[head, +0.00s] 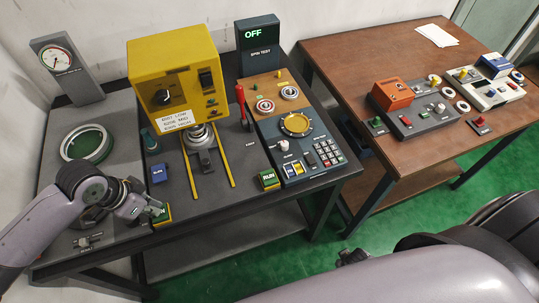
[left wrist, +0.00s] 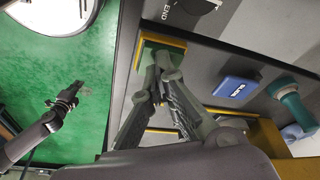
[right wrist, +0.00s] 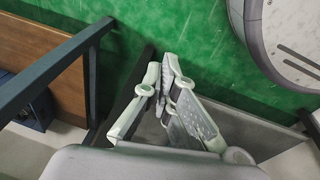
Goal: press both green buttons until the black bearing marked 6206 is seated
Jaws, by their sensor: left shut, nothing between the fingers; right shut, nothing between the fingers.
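The yellow press (head: 172,68) stands at the back of the dark bench. A ring-like part (head: 200,132) sits under its ram on a slide; its marking is not readable. One green RUN button (head: 269,178) is at the bench's front edge, right of the yellow rails, with nothing on it. The other green button (head: 166,214) is left of the rails, partly hidden by my left gripper (head: 156,209). In the left wrist view, my shut left fingertips (left wrist: 158,58) are over that button's green top (left wrist: 148,48); contact is unclear. My right gripper (right wrist: 168,62) is shut and empty over the floor.
A blue button (head: 158,174) and a teal knob (head: 150,139) lie left of the rails. A red lever (head: 241,101) and the spin-test panel (head: 262,88) stand to the right. A brown table (head: 340,62) with other devices is farther right. Green floor lies between.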

